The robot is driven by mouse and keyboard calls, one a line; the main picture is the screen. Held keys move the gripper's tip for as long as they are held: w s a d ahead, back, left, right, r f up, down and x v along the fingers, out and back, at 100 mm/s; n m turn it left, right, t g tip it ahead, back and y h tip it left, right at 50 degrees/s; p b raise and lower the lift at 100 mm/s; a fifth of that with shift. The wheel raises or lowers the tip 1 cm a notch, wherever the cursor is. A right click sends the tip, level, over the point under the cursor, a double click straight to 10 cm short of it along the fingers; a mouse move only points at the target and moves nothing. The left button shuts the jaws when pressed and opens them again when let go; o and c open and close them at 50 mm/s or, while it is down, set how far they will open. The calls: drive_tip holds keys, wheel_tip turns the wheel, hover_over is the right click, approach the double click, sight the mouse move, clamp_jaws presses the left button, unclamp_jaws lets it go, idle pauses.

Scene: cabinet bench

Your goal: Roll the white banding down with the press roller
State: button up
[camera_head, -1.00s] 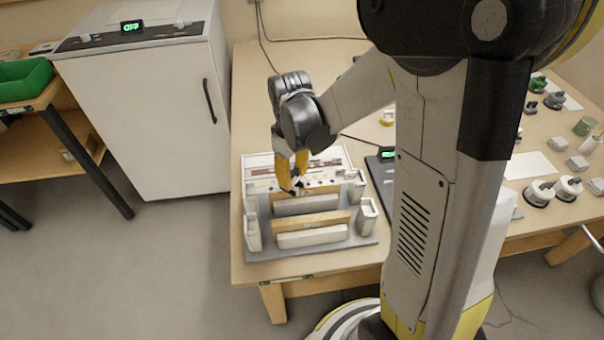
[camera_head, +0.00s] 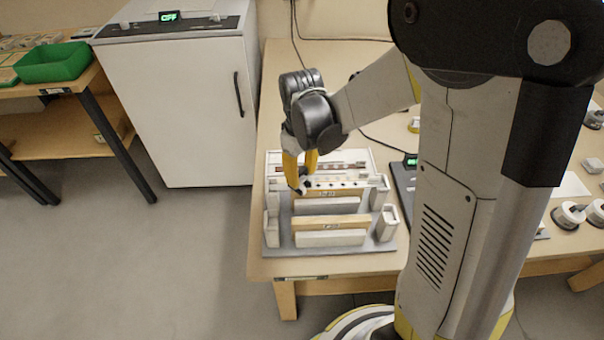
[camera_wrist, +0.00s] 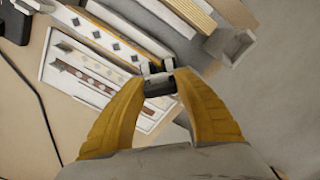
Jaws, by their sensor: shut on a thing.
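My gripper (camera_head: 303,184) has yellow fingers and points down over the rear part of a grey fixture (camera_head: 345,251) at the bench's left end. In the wrist view its fingers (camera_wrist: 158,88) are shut on a small dark and pale tool, seemingly the press roller (camera_wrist: 153,68). A white strip with dark diamonds (camera_wrist: 103,38), perhaps the white banding, runs up to the roller; it also shows in the head view (camera_head: 348,184). I cannot tell if the roller touches it. The rear wooden board (camera_head: 330,194) stands just in front of that strip. The fingers hide part of the roller.
A front wooden board (camera_head: 318,220) and a pale block (camera_head: 332,239) stand in the fixture, with upright posts (camera_head: 387,222) at the sides. A tray of strips (camera_wrist: 90,75) lies behind. A white cabinet (camera_head: 180,110) stands left of the bench. A dark device (camera_head: 404,180) lies right.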

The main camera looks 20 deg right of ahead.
drive_tip(key=shift+r+p, duration=1.9)
drive_tip(key=shift+r, duration=0.9)
drive_tip(key=shift+r+p, duration=1.2)
drive_tip(key=shift+r, duration=0.4)
drive_tip(key=shift+f, duration=0.1)
drive_tip(key=shift+d, duration=0.15)
